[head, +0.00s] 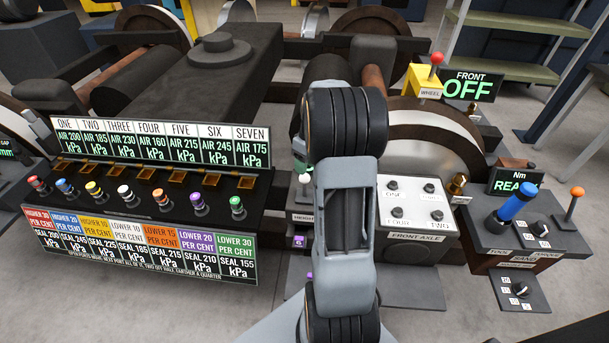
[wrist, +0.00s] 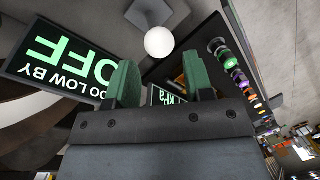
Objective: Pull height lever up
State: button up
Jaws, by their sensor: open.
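The height lever has a white ball knob (head: 304,178); it stands just left of my arm in the head view. A partly covered label that seems to read "HEIGHT" is below it. In the wrist view the white knob (wrist: 159,42) sits on a grey mount, beyond and between my green fingertips. My gripper (wrist: 162,80) is open and empty, its fingers pointing towards the knob. No contact with the knob shows. In the head view my arm hides most of the gripper and part of the lever's panel.
A display reading "OFF" and "LOW BY" (wrist: 55,62) is left of the fingers in the wrist view. A row of coloured knobs (head: 125,192) is left of my arm. The front axle panel (head: 408,208), a red-knobbed wheel lever (head: 437,60) and a blue-handled tool (head: 515,205) stand right.

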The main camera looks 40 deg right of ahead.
notch_tip(320, 180, up, 7)
jog(key=d, duration=0.1)
jog(key=shift+w+d+p, duration=0.15)
jog(key=shift+d+p, duration=0.05)
jog(key=shift+p, duration=0.1)
dwell(0.5)
jog(key=s+f+m, duration=0.1)
jog(key=m, duration=0.1)
jog(key=a+f+m, duration=0.1)
jog(key=shift+s+a+f+m+h, duration=0.1)
jog(key=shift+s+a+m+h, duration=0.05)
jog(key=shift+s+m+h, duration=0.2)
jog(key=s+a+r+t+p, duration=0.1)
jog(key=s+a+r+p, duration=0.1)
jog(key=a, duration=0.5)
jog(key=s+a+r+n+t+h+p, duration=0.1)
jog(key=s+a+r+p, duration=0.2)
jog(key=s+a+r, duration=0.2)
jog(key=s+a+r+t+p, duration=0.2)
jog(key=s+a+r+p, duration=0.1)
jog(key=a, duration=0.6)
notch_tip(320, 180, up, 2)
jog(key=shift+s+a+r, duration=0.15)
jog(key=shift+s+a, duration=0.2)
jog(key=shift+s, duration=0.3)
jog(key=shift+h, duration=0.25)
